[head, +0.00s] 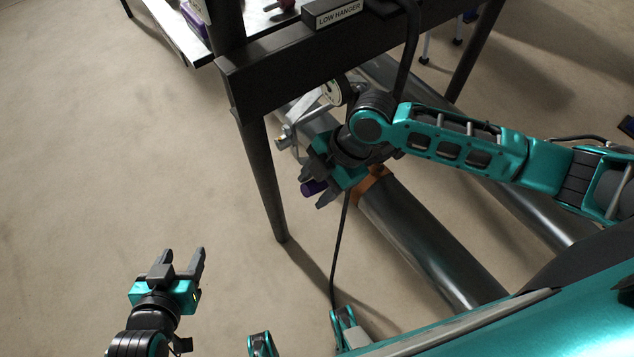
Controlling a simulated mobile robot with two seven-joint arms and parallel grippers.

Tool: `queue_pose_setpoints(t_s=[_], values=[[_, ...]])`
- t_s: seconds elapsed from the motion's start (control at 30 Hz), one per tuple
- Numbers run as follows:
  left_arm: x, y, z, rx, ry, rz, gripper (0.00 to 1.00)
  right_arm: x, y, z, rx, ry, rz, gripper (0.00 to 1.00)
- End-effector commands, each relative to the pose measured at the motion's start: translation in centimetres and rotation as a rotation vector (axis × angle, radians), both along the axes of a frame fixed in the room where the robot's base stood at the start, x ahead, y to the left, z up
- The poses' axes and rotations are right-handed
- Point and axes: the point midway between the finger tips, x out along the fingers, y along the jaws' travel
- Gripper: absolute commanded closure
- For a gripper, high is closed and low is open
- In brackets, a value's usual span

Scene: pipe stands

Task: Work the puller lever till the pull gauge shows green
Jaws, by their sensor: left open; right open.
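A round white-faced gauge (331,91) shows under the stand's dark beam. It is small and partly hidden by my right arm, so its reading cannot be made out. Metal puller parts (290,135) show beside it, left of my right wrist. The rest of the lever is hidden by the gripper and wrist. My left gripper (184,254) is open and empty over bare floor at the lower left.
A dark stand with a "LOW HANGER" label (339,14) stands above the puller; its front leg (264,180) is left of my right gripper. Large metal pipes (425,240) run beneath my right arm, one with an orange-brown band (372,186). A dark cable (340,240) hangs down. Floor at left is clear.

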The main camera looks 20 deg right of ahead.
Motion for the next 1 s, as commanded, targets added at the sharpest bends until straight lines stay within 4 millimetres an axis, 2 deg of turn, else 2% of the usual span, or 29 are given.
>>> queue_pose_setpoints(t_s=[0.23,0.8,1.0], values=[[0.22,-0.04,0.23,-0.001,-0.006,0.000,0.45,-0.01,0.04,-0.07,0.000,0.000,0.000,0.47],[0.39,0.22,0.32,0.002,-0.010,0.003,0.45,-0.03,0.01,-0.05,0.000,0.001,-0.001,1.00],[0.39,0.24,0.31,0.002,-0.010,0.004,0.45,-0.04,0.01,-0.05,0.000,0.001,-0.001,1.00]])
